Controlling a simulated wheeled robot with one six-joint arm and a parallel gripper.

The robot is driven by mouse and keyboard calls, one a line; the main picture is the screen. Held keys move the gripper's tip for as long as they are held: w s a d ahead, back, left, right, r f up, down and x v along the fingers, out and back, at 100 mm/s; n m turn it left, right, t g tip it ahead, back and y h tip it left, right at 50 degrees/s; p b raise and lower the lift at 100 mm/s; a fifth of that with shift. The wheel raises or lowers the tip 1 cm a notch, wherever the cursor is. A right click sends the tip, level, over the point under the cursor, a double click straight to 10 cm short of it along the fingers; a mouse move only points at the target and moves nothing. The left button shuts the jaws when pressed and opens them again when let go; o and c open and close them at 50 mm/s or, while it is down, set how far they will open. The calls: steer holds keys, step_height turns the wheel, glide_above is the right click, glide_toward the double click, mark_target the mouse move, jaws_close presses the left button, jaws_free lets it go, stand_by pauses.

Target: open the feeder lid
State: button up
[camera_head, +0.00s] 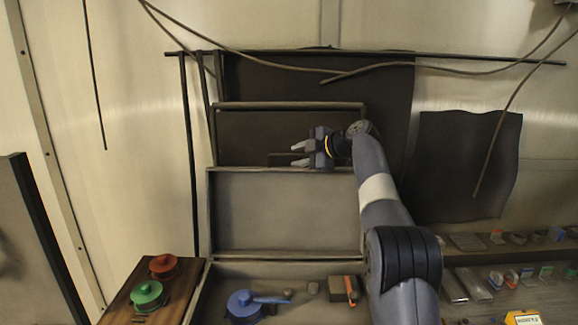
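No part is clearly marked as the feeder lid. A grey framed panel (285,210) stands upright behind an open shallow tray (225,272); it may be the lid, but I cannot tell. My gripper (299,154) is just above the panel's top edge, pointing left. Its two pale fingers are apart with nothing visible between them. A thin dark bar or handle (274,154) shows close to the fingertips; I cannot tell whether they touch it.
A wooden board (129,298) at lower left holds a red round pot (163,266) and a green round pot (149,294). A blue pot (243,305) sits in the tray. Shelves (487,257) with small items lie at right. Cables (440,68) hang across the top.

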steer(key=b+v, duration=0.1)
steer(key=v, duration=0.4)
steer(key=m+t+h+b, duration=0.1)
steer(key=t+h+b, duration=0.2)
steer(key=t+h, duration=0.2)
glide_toward(288, 156)
steer(key=p+x, duration=0.6)
steer(key=x, duration=0.3)
steer(key=shift+r, duration=0.2)
steer(key=shift+p+x, duration=0.8)
steer(key=shift+x, duration=0.15)
steer(key=shift+s+f, duration=0.1)
steer(key=shift+f, duration=0.05)
steer(key=shift+c, duration=0.3)
jaws_close()
